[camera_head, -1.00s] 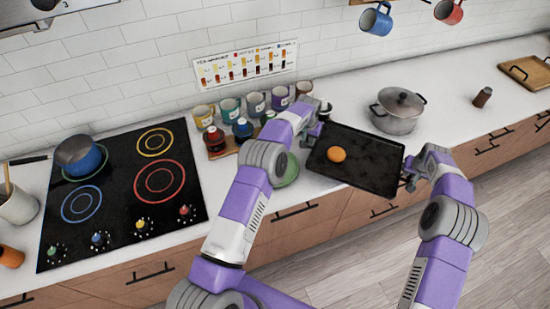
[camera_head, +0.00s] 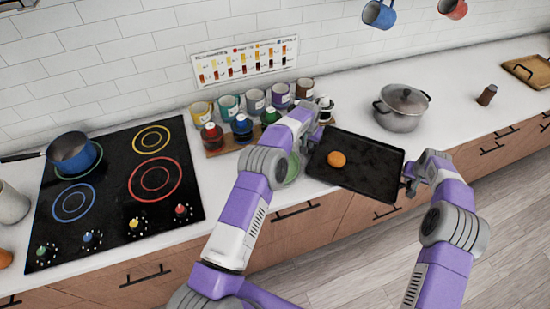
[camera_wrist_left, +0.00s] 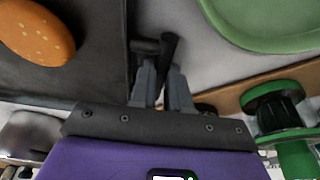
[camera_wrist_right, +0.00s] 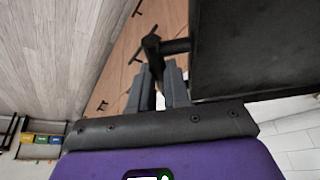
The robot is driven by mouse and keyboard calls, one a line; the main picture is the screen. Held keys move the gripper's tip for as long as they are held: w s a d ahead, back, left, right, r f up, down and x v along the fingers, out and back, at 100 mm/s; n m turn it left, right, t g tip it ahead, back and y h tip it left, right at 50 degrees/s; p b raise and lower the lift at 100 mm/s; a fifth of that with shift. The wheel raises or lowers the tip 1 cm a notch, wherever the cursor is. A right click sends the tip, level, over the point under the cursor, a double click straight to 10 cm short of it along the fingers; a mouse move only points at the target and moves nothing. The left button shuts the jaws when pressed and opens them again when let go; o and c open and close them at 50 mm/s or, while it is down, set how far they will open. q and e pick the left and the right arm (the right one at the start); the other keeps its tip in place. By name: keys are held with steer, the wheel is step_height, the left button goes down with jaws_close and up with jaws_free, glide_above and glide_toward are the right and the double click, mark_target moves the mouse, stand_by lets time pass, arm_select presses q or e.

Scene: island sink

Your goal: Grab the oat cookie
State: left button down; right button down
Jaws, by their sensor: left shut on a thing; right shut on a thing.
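The oat cookie (camera_head: 337,159), round and orange-brown, lies on a dark baking tray (camera_head: 365,180), left of the tray's middle. It also shows in the left wrist view (camera_wrist_left: 38,30) with pale specks. My left gripper (camera_wrist_left: 163,68) is shut on the handle at the tray's left end. My right gripper (camera_wrist_right: 163,72) is shut on the handle at the right end. Neither gripper touches the cookie. The tray is at the counter's front edge and partly overhangs it. I cannot tell if it rests on the counter or is held above it.
A lidded pot (camera_head: 402,108) stands behind the tray to the right. Several mugs and bottles stand at the back left, with a green dish (camera_head: 291,170) partly hidden by my left arm. A cooktop (camera_head: 120,190) with a blue pan (camera_head: 72,152) lies further left.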

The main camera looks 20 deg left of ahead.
arm_select(q)
steer(key=c, duration=1.5)
jaws_free()
steer(key=shift+f, duration=0.15)
arm_select(e)
steer(key=c, duration=1.5)
jaws_free()
steer(key=shift+f, duration=0.2)
arm_select(q)
steer(key=o, duration=0.4)
arm_select(e)
steer(key=o, duration=0.4)
steer(key=shift+r, duration=0.1)
